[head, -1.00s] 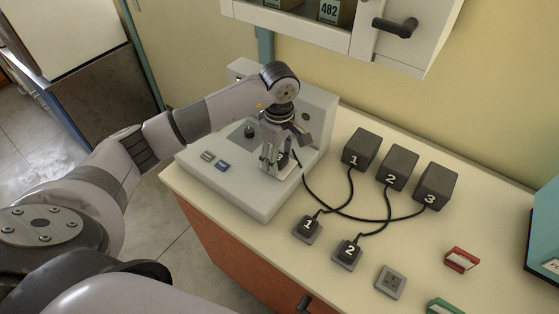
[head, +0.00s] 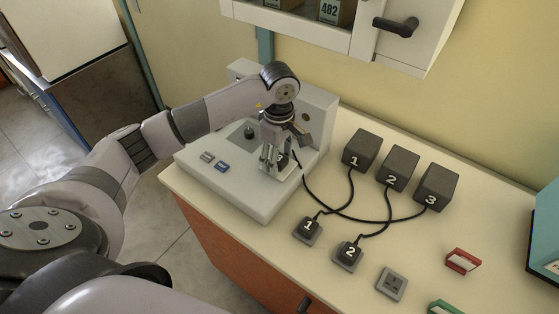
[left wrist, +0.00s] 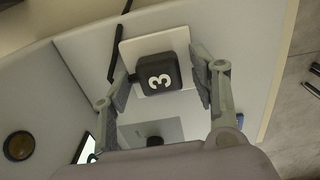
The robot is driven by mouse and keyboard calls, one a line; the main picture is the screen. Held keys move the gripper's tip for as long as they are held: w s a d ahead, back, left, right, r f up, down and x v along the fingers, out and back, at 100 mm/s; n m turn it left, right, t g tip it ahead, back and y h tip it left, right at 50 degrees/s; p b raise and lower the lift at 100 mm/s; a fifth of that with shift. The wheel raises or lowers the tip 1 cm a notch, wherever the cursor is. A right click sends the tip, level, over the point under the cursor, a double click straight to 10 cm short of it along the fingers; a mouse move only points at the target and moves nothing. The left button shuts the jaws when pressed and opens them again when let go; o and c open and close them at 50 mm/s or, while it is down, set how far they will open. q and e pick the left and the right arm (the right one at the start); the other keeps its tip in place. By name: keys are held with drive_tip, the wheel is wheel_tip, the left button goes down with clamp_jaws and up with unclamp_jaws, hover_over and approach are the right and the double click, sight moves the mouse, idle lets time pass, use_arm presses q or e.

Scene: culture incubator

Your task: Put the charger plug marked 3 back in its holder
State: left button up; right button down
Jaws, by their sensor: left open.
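The charger plug marked 3 is a small dark block with a white 3 in the left wrist view (left wrist: 158,75). It sits on a pale square plate (left wrist: 130,52) on the grey machine (head: 235,190). My left gripper (head: 276,164) points down over it. In the left wrist view its fingers (left wrist: 160,88) stand on either side of the plug, apart from it, open. In the head view the gripper partly hides the plug. An empty grey socket plate (head: 391,283) lies on the counter, in line with plugs 1 (head: 307,227) and 2 (head: 348,252) in their holders. My right gripper is not in view.
Black boxes marked 1 (head: 361,150), 2 (head: 397,169) and 3 (head: 436,187) stand at the back, with cables crossing the counter. A red-framed block (head: 462,261) and a green one (head: 444,307) lie at the right. A wall cabinet (head: 310,28) hangs above.

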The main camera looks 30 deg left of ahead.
sight(279, 158)
use_arm(q)
drive_tip(key=shift+c, duration=0.4)
clamp_jaws()
idle(0.6)
drive_tip(key=shift+r, duration=0.15)
drive_tip(key=shift+r+p, duration=1.2)
drive_tip(key=shift+r, duration=1.65)
drive_tip(key=s+d+r+m, duration=0.1)
drive_tip(key=s+d+m, duration=0.2)
drive_tip(key=s+m, duration=0.3)
drive_tip(key=s+d+r+m, duration=0.2)
drive_tip(key=s+m, duration=0.5)
drive_tip(key=m, duration=0.3)
drive_tip(key=shift+s+d+r, duration=0.15)
drive_tip(key=shift+d+r, duration=0.15)
drive_tip(key=shift+d, duration=0.1)
